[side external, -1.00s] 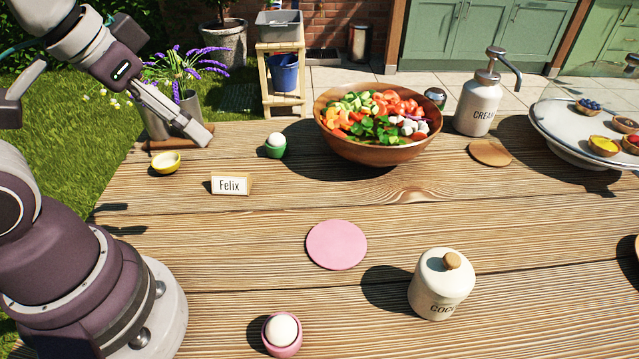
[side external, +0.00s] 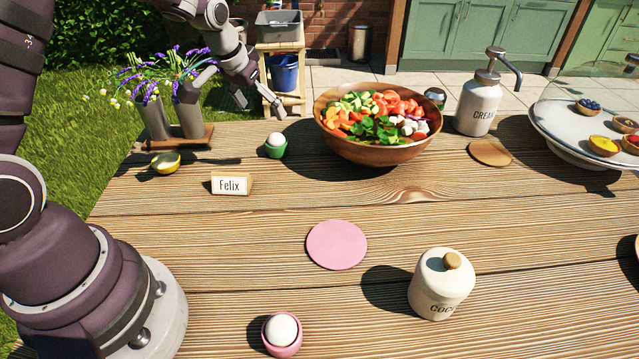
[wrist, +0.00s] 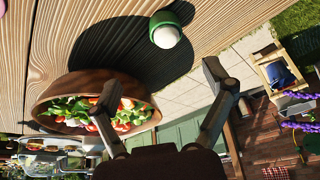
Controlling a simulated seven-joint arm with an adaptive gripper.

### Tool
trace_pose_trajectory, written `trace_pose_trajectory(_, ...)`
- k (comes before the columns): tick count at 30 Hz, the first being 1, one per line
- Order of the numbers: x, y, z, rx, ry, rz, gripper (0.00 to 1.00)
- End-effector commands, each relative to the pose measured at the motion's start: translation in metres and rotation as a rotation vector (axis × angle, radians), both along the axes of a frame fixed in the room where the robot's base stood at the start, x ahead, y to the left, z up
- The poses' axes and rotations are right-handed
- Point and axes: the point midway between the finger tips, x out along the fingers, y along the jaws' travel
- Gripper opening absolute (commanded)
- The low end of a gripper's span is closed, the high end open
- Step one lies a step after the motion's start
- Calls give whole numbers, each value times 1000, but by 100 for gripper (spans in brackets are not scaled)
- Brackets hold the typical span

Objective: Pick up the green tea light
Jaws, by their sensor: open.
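The green tea light (side external: 275,149) is a small green cup with a white rounded top. It stands upright on the table, left of the salad bowl. In the wrist view the green tea light (wrist: 176,22) is at the top middle, beyond my fingertips. My gripper (side external: 258,103) is open and empty, above and a little behind the tea light in the side view, not touching it. In the wrist view my gripper (wrist: 160,80) has its two fingers spread wide, with nothing between them.
The wooden salad bowl (side external: 375,147) stands close right of the tea light. A yellow cup (side external: 166,163), a Felix name card (side external: 230,185) and a flower stand (side external: 178,140) are to the left. A pink coaster (side external: 337,245), pink cup (side external: 283,335) and cocoa jar (side external: 440,285) are nearer.

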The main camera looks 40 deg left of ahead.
Motion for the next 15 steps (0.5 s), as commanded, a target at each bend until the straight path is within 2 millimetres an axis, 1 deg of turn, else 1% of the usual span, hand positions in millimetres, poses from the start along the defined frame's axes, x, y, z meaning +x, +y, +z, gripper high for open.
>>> trace_pose_trajectory(3,5,6,-16,0,7,7,82)
trace_pose_trajectory(9,19,9,-50,-1,8,6,82)
trace_pose_trajectory(13,24,10,-62,0,7,7,82)
trace_pose_trajectory(15,27,12,-72,-1,8,7,82)
